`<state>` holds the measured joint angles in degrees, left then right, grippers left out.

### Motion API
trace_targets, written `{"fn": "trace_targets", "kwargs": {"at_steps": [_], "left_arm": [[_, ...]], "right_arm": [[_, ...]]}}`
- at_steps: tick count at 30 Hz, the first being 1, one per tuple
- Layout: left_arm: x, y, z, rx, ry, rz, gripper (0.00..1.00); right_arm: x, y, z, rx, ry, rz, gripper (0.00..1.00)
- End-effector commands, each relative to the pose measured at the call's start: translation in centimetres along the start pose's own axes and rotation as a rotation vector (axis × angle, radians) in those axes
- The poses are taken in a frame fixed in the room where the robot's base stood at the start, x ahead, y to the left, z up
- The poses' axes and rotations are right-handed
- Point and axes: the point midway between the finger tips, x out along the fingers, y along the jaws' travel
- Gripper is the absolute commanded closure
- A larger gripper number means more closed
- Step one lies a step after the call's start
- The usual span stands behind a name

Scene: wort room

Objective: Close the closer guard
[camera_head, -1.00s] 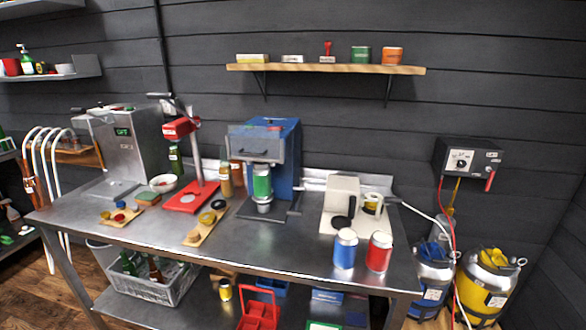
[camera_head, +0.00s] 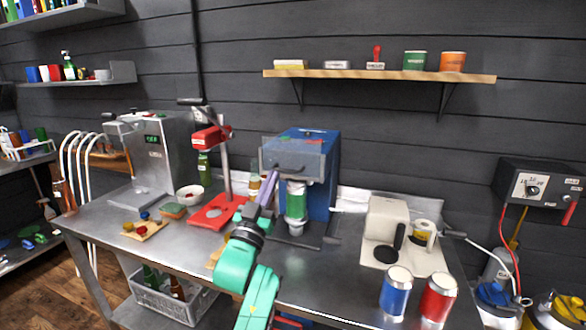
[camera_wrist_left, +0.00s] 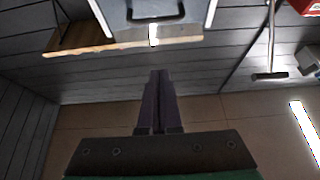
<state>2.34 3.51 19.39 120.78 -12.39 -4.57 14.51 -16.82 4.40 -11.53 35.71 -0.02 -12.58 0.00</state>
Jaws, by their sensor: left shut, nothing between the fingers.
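The closer is a blue machine (camera_head: 322,190) on the steel bench. Its grey see-through guard (camera_head: 300,158) is raised at the top front, above a green can (camera_head: 296,202). The guard's dark handle is on its front face; the guard also shows at the top of the left wrist view (camera_wrist_left: 170,30). My left gripper (camera_head: 268,184) is shut and empty, just in front and left of the guard's lower edge. In the wrist view its fingers (camera_wrist_left: 158,78) point toward the guard, with a visible gap. My right gripper is not in view.
A red press (camera_head: 212,210) stands left of the closer. A cream device (camera_head: 385,225) stands to the right, with a blue can (camera_head: 396,290) and a red can (camera_head: 438,297) in front. A wooden shelf (camera_head: 380,75) hangs above.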

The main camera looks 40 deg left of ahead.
Motion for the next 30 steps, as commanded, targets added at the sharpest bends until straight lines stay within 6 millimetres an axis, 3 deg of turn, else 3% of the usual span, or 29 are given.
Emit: {"fn": "trace_targets", "kwargs": {"at_steps": [5, 10, 13, 18, 30], "left_arm": [[4.3, 0.0, -0.5, -0.001, -0.001, 0.001, 1.00], [8.1, 0.0, -0.5, -0.001, -0.002, 0.000, 1.00], [7.2, 0.1, 1.9, -0.002, -0.010, 0.000, 1.00], [6.5, 0.1, 3.6, 0.000, -0.006, 0.001, 1.00], [6.1, 0.1, 4.2, 0.000, -0.004, 0.001, 1.00]], "right_arm": [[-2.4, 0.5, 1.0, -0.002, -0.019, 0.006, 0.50], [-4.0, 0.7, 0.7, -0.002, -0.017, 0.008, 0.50], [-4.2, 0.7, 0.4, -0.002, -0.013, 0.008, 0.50], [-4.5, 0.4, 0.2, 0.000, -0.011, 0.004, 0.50], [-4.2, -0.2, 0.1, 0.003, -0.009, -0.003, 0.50]]}}
